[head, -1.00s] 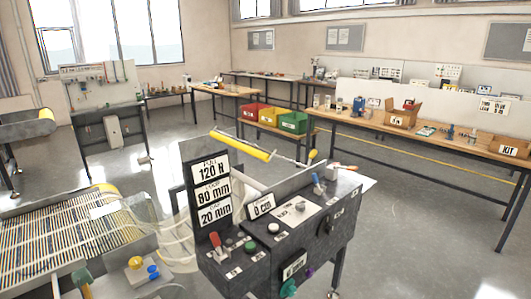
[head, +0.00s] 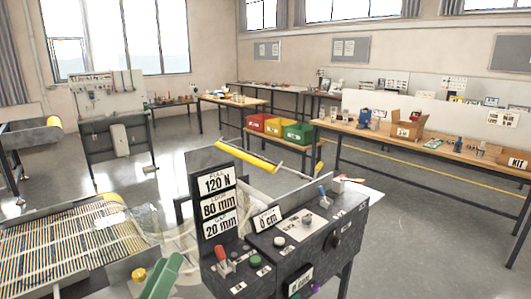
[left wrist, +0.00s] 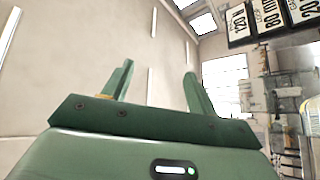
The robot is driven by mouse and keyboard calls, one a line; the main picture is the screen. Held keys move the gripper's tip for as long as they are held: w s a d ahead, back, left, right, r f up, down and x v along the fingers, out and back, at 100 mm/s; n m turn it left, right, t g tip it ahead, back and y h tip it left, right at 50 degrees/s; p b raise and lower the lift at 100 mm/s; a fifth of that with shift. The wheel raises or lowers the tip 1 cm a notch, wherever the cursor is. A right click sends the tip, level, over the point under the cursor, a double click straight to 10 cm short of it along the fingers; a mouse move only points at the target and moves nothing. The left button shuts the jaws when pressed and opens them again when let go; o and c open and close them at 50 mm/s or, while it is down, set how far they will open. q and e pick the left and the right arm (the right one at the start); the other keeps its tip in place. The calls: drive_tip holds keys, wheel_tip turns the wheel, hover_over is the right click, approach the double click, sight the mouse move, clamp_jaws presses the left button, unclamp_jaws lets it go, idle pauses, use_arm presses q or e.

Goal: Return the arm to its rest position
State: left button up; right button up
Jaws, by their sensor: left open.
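My left gripper (head: 165,277) shows as a green shape at the bottom edge of the head view, in front of the mesh machine and left of its control console (head: 285,235). In the left wrist view my left gripper (left wrist: 158,80) has its two green fingers wide apart with nothing between them. The fingers point up towards a plain wall, clear of any object. The console's signs read 120 N, 80 mm and 20 mm, and a small display reads 0 cm. My right gripper is not in view.
The striped mesh bed (head: 55,260) lies at the lower left. Red, yellow and green bins (head: 297,133) and workbenches stand further back. Grey floor is open to the right.

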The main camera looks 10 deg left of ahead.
use_arm(q)
drive_tip(key=s+d+f+m+g+h, duration=0.1)
drive_tip(key=d+f+m+g, duration=0.1)
drive_tip(key=f+m+g, duration=0.5)
drive_tip(key=s+d+f+m+g, duration=0.25)
drive_tip(key=f+m, duration=0.25)
drive_tip(key=f, duration=0.5)
drive_tip(key=s+a+f+m+g+y, duration=0.3)
drive_tip(key=s+a+f+g+y, duration=0.45)
drive_tip(key=a, duration=0.45)
drive_tip(key=s+d+f+g+h, duration=0.1)
drive_tip(key=s+d+f, duration=0.1)
drive_tip(key=f, duration=0.8)
drive_tip(key=s+d+f+g+h, duration=0.1)
drive_tip(key=s+f, duration=0.2)
drive_tip(key=f, duration=0.6)
drive_tip(key=s+d+f+h, duration=0.1)
drive_tip(key=s+d+f, duration=0.1)
drive_tip(key=f, duration=0.8)
drive_tip(key=s+f+n+g, duration=0.3)
drive_tip(key=s+f, duration=1)
drive_tip(key=s, duration=0.5)
drive_tip(key=shift+a+h, duration=0.2)
drive_tip(key=shift+h, duration=0.15)
